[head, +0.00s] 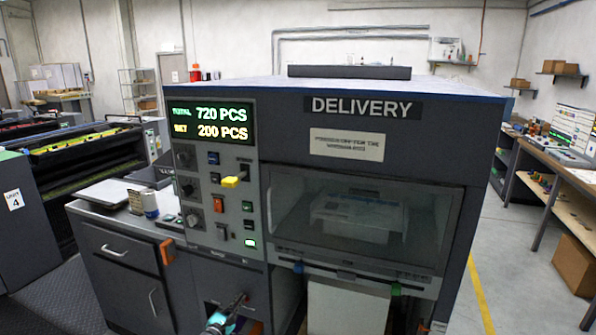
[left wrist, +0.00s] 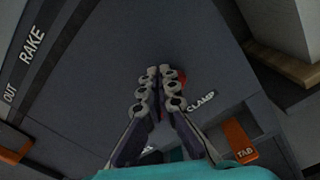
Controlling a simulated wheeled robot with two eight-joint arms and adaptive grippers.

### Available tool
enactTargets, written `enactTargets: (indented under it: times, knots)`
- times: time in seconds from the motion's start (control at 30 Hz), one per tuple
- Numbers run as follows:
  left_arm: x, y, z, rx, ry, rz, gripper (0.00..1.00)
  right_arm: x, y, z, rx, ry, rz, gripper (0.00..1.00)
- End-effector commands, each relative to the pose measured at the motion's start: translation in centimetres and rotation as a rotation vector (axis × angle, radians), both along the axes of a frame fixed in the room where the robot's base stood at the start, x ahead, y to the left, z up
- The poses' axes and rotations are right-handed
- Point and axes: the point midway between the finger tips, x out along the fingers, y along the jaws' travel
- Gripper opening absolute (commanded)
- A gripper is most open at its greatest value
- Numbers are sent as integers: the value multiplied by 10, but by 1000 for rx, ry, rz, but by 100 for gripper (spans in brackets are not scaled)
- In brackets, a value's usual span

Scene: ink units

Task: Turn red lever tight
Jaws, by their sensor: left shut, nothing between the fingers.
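A small red part, likely the red lever (left wrist: 182,79), shows in the left wrist view just behind the right finger of my left gripper (left wrist: 165,73). It is beside the CLAMP label (left wrist: 201,102) on a dark panel, and most of it is hidden by the fingers. My left gripper is shut and empty, its tips close to the panel; whether they touch the red part I cannot tell. In the head view my left gripper (head: 241,298) is at the bottom, before the lower front of the delivery unit (head: 370,140). The red lever cannot be made out there. My right gripper is not in view.
An orange TAB piece (left wrist: 240,140) sits right of the fingers in the left wrist view. The control panel (head: 205,170) with display and knobs stands above. A drawer cabinet (head: 120,255) is at left. Clear floor (head: 525,250) lies at right.

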Motion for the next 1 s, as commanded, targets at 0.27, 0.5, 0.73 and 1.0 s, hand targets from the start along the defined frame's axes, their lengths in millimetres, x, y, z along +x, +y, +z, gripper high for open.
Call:
enactTargets:
  times: [0.27,0.5,0.73,1.0]
  knots:
    - [-3,-8,-4,0,0,0,0,0,0,0,0,0,0,36]
    - [-3,-10,-3,0,0,0,0,0,0,0,0,0,0,36]
    - [-6,-13,2,0,0,0,0,0,0,0,0,0,0,36]
    - [-33,-2,2,0,0,1,0,0,0,0,0,0,0,36]
